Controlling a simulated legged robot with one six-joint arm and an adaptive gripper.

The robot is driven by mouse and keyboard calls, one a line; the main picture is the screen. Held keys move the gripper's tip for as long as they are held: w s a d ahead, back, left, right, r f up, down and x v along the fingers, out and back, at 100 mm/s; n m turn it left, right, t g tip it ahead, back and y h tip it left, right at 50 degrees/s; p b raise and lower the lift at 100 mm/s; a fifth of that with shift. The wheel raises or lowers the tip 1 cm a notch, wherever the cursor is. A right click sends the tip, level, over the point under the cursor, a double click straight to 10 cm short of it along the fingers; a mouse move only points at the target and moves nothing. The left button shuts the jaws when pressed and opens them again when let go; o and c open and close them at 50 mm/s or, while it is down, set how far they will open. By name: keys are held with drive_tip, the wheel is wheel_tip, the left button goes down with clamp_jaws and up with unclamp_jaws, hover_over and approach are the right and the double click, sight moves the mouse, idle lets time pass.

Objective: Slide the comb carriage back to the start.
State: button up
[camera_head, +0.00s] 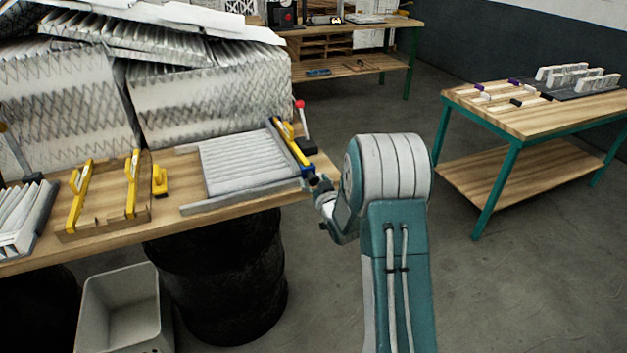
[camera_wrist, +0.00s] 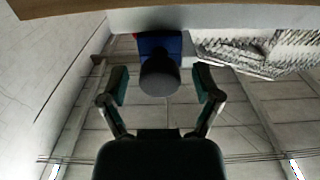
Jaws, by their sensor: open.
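The comb carriage (camera_head: 297,153) is a narrow bar with blue and yellow parts. It lies along the right end of the pleated filter (camera_head: 245,162) on the workbench. In the wrist view its blue block (camera_wrist: 160,44) carries a dark round knob (camera_wrist: 159,78) facing the camera. My gripper (camera_head: 318,184) is at the carriage's near end, at the bench's front edge. In the wrist view my gripper (camera_wrist: 162,86) is open, with one finger on each side of the knob and visible gaps. The carriage's comb teeth cannot be made out.
A red-topped lever (camera_head: 299,104) stands just behind the carriage. Yellow-handled tools (camera_head: 132,183) lie in a wooden tray to the left. Stacked filters (camera_head: 212,97) fill the bench's back. A grey bin (camera_head: 120,308) and black drum (camera_head: 222,280) stand below. A side table (camera_head: 545,115) stands right.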

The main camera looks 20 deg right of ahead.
drive_tip(key=shift+w, duration=0.15)
clamp_jaws()
drive_tip(key=a, duration=2.2)
drive_tip(key=w+a, duration=0.1)
drive_tip(key=a, duration=1)
drive_tip(key=shift+a+r, duration=0.1)
drive_tip(key=shift+a, duration=0.05)
unclamp_jaws()
drive_tip(key=shift+a, duration=0.3)
